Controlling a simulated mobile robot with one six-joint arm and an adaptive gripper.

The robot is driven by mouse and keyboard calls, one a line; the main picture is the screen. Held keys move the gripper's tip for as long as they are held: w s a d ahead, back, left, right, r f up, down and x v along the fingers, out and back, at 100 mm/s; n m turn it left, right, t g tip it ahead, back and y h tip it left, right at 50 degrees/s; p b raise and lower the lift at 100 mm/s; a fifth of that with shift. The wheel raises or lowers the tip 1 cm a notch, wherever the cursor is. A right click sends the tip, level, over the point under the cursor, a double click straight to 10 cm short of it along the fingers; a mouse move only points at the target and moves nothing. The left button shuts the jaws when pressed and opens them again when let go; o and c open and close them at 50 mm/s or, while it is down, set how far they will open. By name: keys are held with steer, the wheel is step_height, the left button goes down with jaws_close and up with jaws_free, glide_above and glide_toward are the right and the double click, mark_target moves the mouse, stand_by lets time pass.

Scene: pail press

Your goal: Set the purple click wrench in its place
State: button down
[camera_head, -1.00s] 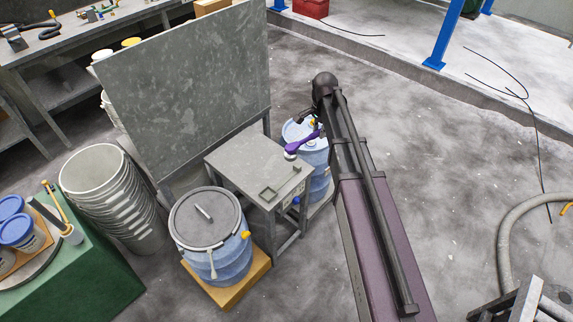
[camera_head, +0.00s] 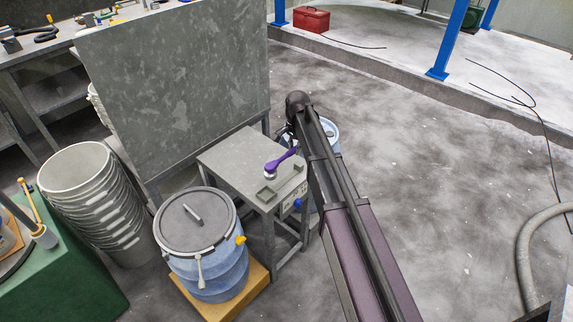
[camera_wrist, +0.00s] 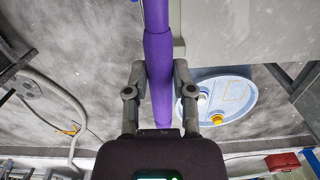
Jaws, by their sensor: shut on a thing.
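I cannot tell whether the head touches the table. My gripper (camera_wrist: 160,75) is shut on the purple handle (camera_wrist: 158,45) in the wrist view, with one finger on each side. The wrench head is out of the wrist view. In the head view my arm partly hides the gripper and the handle's end.
A blue lidded pail (camera_head: 208,265) stands on a wooden base left of the table. A tall grey panel (camera_head: 180,80) rises behind. Another blue pail (camera_wrist: 222,97) stands behind the table, partly hidden by my arm. Stacked pails (camera_head: 95,200) are at left. Open floor lies right.

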steer(key=shift+n, duration=0.3)
steer(key=shift+w+a+f+b, duration=0.15)
steer(key=shift+a+f+b, duration=0.25)
steer(key=shift+f+b, duration=0.25)
steer(key=shift+w+a+f+b, duration=0.1)
steer(key=shift+a+f+b, duration=0.35)
steer(key=shift+f, duration=0.35)
steer(key=shift+w+a+f+b, duration=0.15)
steer(key=shift+a+f+b, duration=0.25)
steer(key=shift+f+b, duration=0.25)
steer(key=shift+f, duration=0.2)
steer(key=shift+f+b, duration=2.7)
steer(key=shift+r, duration=0.15)
